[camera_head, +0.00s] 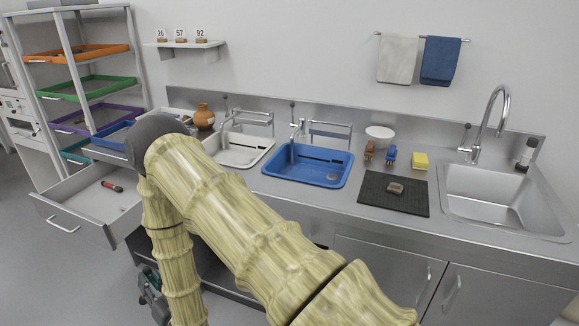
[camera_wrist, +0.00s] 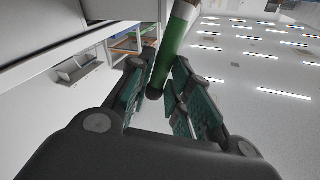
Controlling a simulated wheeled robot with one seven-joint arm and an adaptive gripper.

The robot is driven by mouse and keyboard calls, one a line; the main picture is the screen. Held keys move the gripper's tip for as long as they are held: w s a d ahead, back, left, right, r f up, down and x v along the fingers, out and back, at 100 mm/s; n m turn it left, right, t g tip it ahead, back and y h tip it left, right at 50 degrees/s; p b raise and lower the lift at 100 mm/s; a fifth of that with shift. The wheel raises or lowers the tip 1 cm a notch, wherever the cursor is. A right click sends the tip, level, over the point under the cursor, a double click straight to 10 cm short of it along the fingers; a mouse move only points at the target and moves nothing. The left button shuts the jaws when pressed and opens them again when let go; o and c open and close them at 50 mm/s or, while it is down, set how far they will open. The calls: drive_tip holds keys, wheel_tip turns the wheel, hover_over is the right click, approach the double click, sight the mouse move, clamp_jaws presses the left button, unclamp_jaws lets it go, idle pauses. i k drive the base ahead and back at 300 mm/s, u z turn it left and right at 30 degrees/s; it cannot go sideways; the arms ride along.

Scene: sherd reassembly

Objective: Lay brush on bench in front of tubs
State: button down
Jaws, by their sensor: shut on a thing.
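My gripper (camera_wrist: 158,72) is shut on a green rod-like thing (camera_wrist: 170,52) with a dark rounded end and a paler section at the top of the wrist view. Its far end is out of frame, so I cannot tell for sure that it is the brush. In the head view my gripper (camera_head: 152,284) hangs low in front of the bench, below its top, partly hidden by my arm. The white tub (camera_head: 263,153) and blue tub (camera_head: 349,172) sit in the steel bench (camera_head: 445,225). My arm hides part of the bench edge before them.
An open drawer (camera_head: 65,205) with a red-and-black tool (camera_head: 111,186) juts out at left. On the bench are a brown brush-like item (camera_head: 369,150), a blue one (camera_head: 390,155), a yellow sponge (camera_head: 420,161), a dark mat (camera_head: 412,205) with a sherd (camera_head: 396,188), and an orange-brown pot (camera_head: 204,117).

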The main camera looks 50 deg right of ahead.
sight(271, 183)
drive_tip(key=z, duration=0.7)
drive_tip(key=i, duration=0.3)
